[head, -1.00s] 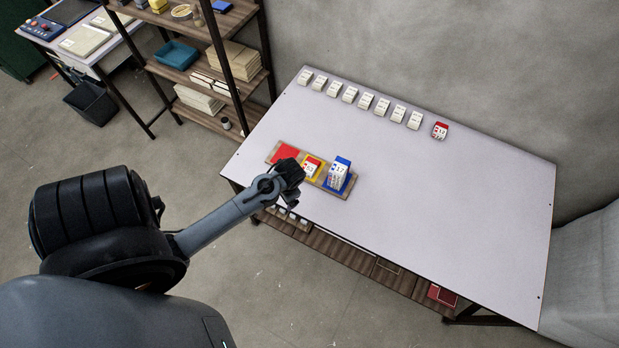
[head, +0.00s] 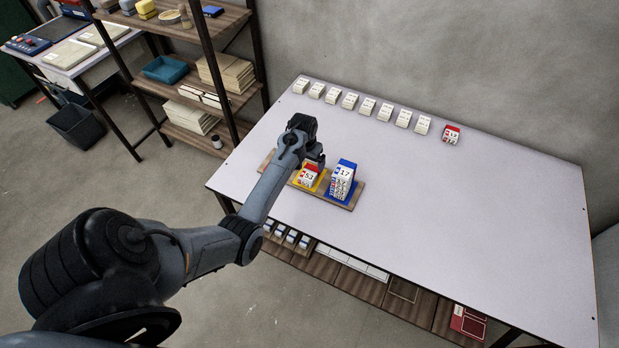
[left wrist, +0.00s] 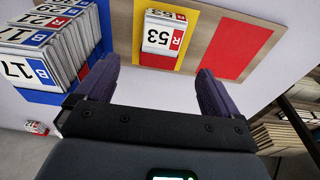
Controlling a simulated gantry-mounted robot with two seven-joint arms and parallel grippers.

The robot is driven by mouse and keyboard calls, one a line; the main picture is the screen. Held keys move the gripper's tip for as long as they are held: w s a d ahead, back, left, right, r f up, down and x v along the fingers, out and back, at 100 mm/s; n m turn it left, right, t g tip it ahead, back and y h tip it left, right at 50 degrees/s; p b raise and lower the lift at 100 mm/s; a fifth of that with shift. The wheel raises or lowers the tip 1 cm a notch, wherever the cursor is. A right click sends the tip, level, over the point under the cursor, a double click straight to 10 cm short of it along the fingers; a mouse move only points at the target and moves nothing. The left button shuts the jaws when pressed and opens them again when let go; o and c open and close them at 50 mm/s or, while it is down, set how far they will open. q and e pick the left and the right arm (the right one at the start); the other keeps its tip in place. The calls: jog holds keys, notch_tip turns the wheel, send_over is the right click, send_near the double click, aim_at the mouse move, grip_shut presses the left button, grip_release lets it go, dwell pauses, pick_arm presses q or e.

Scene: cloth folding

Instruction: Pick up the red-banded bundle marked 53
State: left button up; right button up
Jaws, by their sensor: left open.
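The red-banded bundle marked 53 (head: 309,176) stands on the yellow field (head: 304,187) of a wooden board (head: 354,198). In the left wrist view the bundle (left wrist: 164,34) shows upside down, beyond the fingers and roughly midway between them. My left gripper (head: 314,158) is open and empty, over the board near the bundle; its two fingers (left wrist: 157,85) show apart in the left wrist view. The blue-banded stack marked 17 (head: 343,174) stands on the blue field beside it. The red field (left wrist: 238,45) is bare in the left wrist view. My right gripper is out of view.
A row of small white bundles (head: 367,106) lines the table's back edge, with another red-banded bundle (head: 451,134) at its right end. The table (head: 470,220) is clear to the right. A shelf rack (head: 205,75) stands at the back left.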

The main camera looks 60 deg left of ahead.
aim_at(309, 173)
pick_arm(q)
jog(key=shift+w+a+f+b, duration=0.1)
jog(key=shift+f+b, duration=0.05)
jog(key=shift+f, duration=0.65)
jog(key=shift+w+a+f+b, duration=0.1)
jog(key=shift+f+b, duration=0.05)
jog(key=shift+f, duration=0.6)
jog(key=shift+w+a+f+b, duration=0.1)
jog(key=shift+f+b, duration=0.25)
jog(key=shift+f, duration=0.95)
jog(key=shift+w+f+b, duration=0.1)
jog(key=shift+f+b, duration=0.25)
jog(key=shift+f, duration=0.9)
jog(key=c, duration=1.1)
jog(key=shift+o, duration=0.2)
jog(key=shift+r, duration=0.2)
